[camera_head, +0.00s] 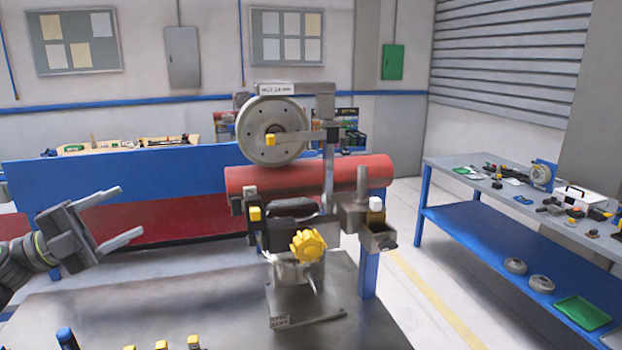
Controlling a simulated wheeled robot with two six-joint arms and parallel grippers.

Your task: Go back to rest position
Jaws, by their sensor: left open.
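My left gripper (122,216) comes in from the left edge. Its two grey fingers are spread apart with nothing between them. It hangs in the air above the left part of the grey table (200,300), well apart from the machine. The machine stands at the middle, with a large grey wheel (272,132) on top and a yellow knob (308,246) at its front. My right gripper is not in view.
Small yellow-topped pieces (193,341) and a blue-capped item (66,338) stand at the table's near edge. A red cylinder (310,175) lies behind the machine. A blue-framed workbench (470,225) with several parts stands at the right. The air between gripper and machine is free.

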